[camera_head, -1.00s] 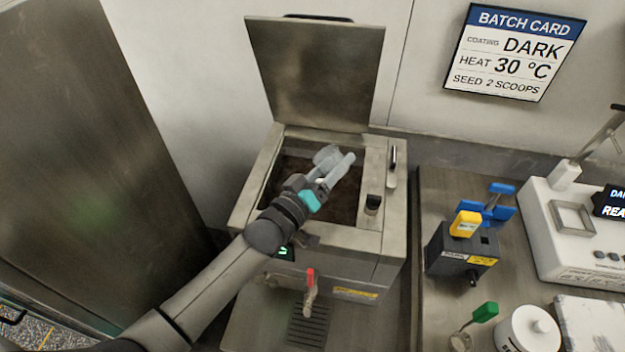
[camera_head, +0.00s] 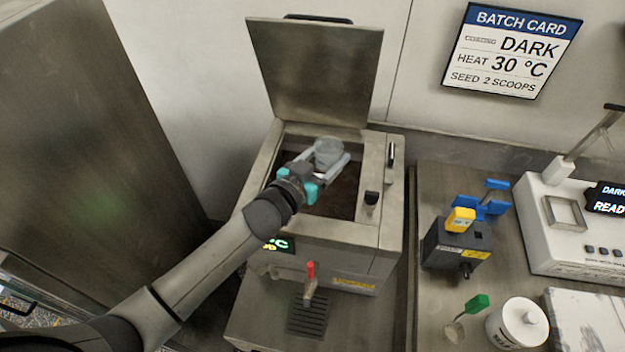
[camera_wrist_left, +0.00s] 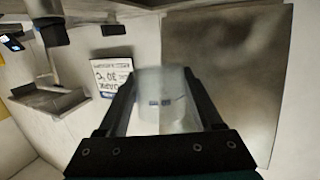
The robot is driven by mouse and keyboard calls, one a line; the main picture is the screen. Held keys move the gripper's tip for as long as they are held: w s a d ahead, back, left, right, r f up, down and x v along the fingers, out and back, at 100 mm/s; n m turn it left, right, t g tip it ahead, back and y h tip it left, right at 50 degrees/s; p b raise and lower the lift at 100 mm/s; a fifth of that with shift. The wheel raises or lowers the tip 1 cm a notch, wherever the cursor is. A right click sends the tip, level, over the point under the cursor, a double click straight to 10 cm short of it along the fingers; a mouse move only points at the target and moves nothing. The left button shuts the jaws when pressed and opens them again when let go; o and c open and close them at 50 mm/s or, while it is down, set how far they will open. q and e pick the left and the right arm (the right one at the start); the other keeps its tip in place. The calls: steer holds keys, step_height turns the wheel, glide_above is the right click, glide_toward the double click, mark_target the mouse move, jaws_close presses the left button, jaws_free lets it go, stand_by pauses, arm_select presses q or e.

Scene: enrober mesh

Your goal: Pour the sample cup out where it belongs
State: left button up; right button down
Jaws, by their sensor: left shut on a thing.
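The sample cup (camera_head: 328,151) is a small clear cup, held over the open tank of the steel melter (camera_head: 262,190). My left gripper (camera_head: 331,170) is shut on it, one finger on each side. In the head view the cup looks about upright, and I see no dark contents in it. The clear cup also fills the space between the fingers in the left wrist view (camera_wrist_left: 163,100). Dark brown mass (camera_head: 345,195) shows in the tank below. My right gripper is not in view.
The melter's lid (camera_head: 318,75) stands open behind the tank. A red-handled tap (camera_head: 310,272) is at its front. The batch card (camera_head: 513,48) reads DARK.

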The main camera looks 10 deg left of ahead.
mark_target(317, 160)
arm_select(q)
steer(key=shift+r, duration=0.1)
stand_by(0.5)
step_height(317, 160, up, 5)
steer(key=p, duration=0.4)
steer(key=shift+p, duration=0.35)
steer(key=shift+s+f+b, duration=0.1)
steer(key=shift+f+b, duration=0.25)
steer(key=shift+b, duration=0.15)
steer(key=s+f+b, duration=0.1)
steer(key=b, duration=0.2)
steer(key=s+a+f+n+y+b, duration=0.1)
steer(key=b, duration=0.2)
steer(key=s+a+f+t+y+b, duration=0.1)
steer(key=b, duration=0.3)
steer(key=shift+f+n, duration=0.3)
steer(key=shift+f, duration=0.1)
steer(key=s+a+f+y+b, duration=0.1)
steer(key=b, duration=0.2)
steer(key=s+a+f+n+y+b, duration=0.1)
steer(key=s+a+b, duration=0.1)
steer(key=b, duration=0.2)
steer(key=s+a+f+n+y+b, duration=0.1)
steer(key=s+a+f+b, duration=0.1)
steer(key=b, duration=0.2)
steer(key=shift+s, duration=0.25)
steer(key=shift+s+a+f+n+y+b, duration=0.15)
steer(key=shift+s+a+n+y+b, duration=0.35)
steer(key=shift+b, duration=0.55)
